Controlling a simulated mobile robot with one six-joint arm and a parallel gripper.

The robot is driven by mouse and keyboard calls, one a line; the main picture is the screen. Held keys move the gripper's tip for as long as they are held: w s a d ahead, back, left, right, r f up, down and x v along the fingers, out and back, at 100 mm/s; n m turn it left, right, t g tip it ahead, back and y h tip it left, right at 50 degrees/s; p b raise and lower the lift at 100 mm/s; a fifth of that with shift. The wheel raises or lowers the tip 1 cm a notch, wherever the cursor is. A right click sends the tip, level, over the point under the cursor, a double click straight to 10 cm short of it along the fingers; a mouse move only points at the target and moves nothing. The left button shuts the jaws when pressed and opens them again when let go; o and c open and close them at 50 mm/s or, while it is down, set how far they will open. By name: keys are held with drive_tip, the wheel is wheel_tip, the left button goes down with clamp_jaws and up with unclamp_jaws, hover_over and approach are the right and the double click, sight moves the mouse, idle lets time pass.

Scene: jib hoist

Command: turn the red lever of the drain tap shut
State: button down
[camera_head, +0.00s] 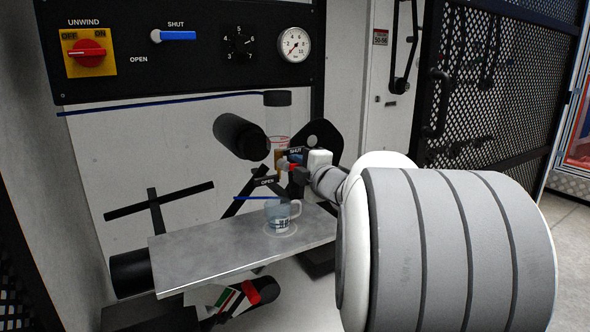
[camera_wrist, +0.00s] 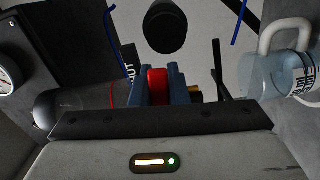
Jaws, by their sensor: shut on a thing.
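The red lever (camera_head: 300,174) of the drain tap is a small red piece below the clear cylinder, partly hidden by my gripper (camera_head: 296,160). In the wrist view the red lever (camera_wrist: 158,86) sits between the two blue fingers of my gripper (camera_wrist: 158,88), which are shut on it. A small SHUT label (camera_head: 295,150) is just above the fingers, and an OPEN label (camera_head: 267,182) is lower left. I cannot tell exactly which way the lever points. The clear cylinder (camera_head: 278,104) holds some amber liquid at its bottom. The tap's body is mostly hidden.
A clear mug (camera_head: 279,216) stands on a metal shelf (camera_head: 200,252) below the tap; it also shows at the right of the wrist view (camera_wrist: 280,72). A black cylinder (camera_head: 240,136) juts out left of the tap. A black control panel (camera_head: 200,48) is above.

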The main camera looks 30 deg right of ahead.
drive_tip(key=shift+r+n, duration=0.1)
drive_tip(key=shift+n, duration=0.4)
drive_tip(key=c, duration=1.4)
unclamp_jaws()
drive_tip(key=shift+r, duration=0.1)
drive_tip(key=shift+s, duration=0.1)
